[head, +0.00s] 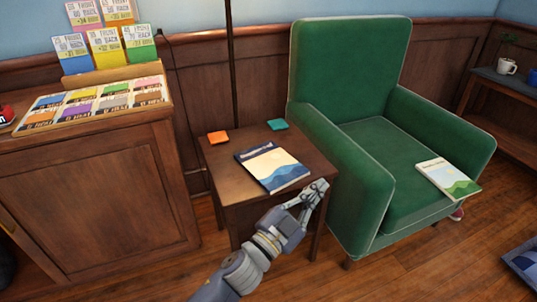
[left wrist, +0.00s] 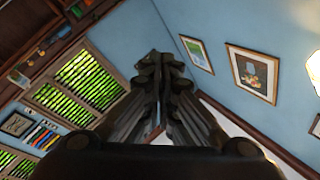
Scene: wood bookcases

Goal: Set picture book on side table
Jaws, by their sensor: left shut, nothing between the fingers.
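A book with a dark blue, cream and light blue cover (head: 272,167) lies flat on the wooden side table (head: 226,178). I cannot read either title. My left gripper (head: 320,187) is at the table's front right corner, close to the blue book's near edge, and holds nothing. In the left wrist view its fingers (left wrist: 163,62) are together, with only wall and shelves beyond. My right gripper is out of view.
An orange coaster (head: 218,137) and a teal coaster (head: 277,124) lie at the back of the table. The green armchair (head: 352,62) stands close on the right. A wooden cabinet (head: 95,190) with colourful cards stands left. A blue tray (head: 522,262) is on the floor at right.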

